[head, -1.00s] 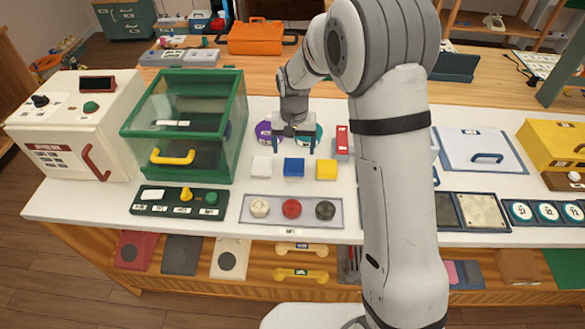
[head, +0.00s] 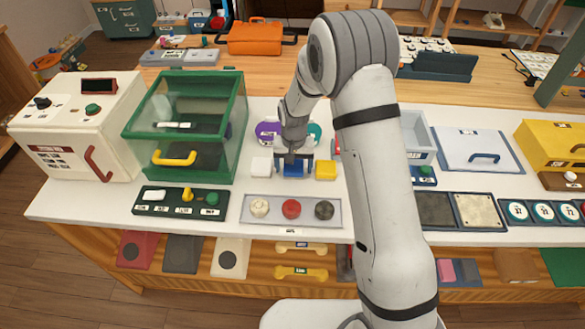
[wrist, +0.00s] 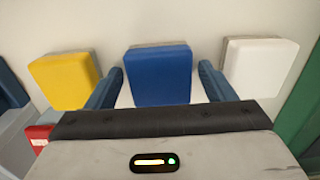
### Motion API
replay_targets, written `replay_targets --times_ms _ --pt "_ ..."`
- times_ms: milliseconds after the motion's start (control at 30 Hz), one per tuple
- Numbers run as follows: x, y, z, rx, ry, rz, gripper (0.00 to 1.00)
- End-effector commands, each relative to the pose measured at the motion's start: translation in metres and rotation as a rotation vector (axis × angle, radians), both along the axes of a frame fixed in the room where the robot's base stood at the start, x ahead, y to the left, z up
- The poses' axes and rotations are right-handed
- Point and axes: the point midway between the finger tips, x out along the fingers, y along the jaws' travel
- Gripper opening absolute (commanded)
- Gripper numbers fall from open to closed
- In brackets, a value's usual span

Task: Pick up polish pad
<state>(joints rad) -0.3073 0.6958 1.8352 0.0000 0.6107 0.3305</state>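Three small blocks that look like pads stand in a row on the white counter: white (head: 261,166), blue (head: 293,171) and yellow (head: 326,170). No readable label tells which is the polish pad. My gripper (head: 293,164) is low over the blue pad. In the wrist view the blue pad (wrist: 158,74) lies between the two fingers, with a small gap on each side. My gripper (wrist: 160,80) is open and empty. The yellow pad (wrist: 64,79) and white pad (wrist: 258,66) flank the fingers on their outer sides.
A tray (head: 246,214) with white, red and black knobs lies in front of the pads. A green-framed clear box (head: 240,110) stands to the left. A purple disc (head: 267,131) and a teal disc (head: 315,130) lie behind. My arm hides part of the counter to the right.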

Motion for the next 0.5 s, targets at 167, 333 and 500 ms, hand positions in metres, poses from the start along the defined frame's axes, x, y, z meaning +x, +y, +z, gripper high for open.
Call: replay_targets --times_ms 167,333,500 --pt "0.0 0.0003 0.0003 0.0 0.0 0.0 0.61" --pt "0.0 0.0004 0.0004 0.0 0.0 0.001 0.47" --pt "-0.0001 0.0006 0.0004 0.0 0.0 0.001 0.34"
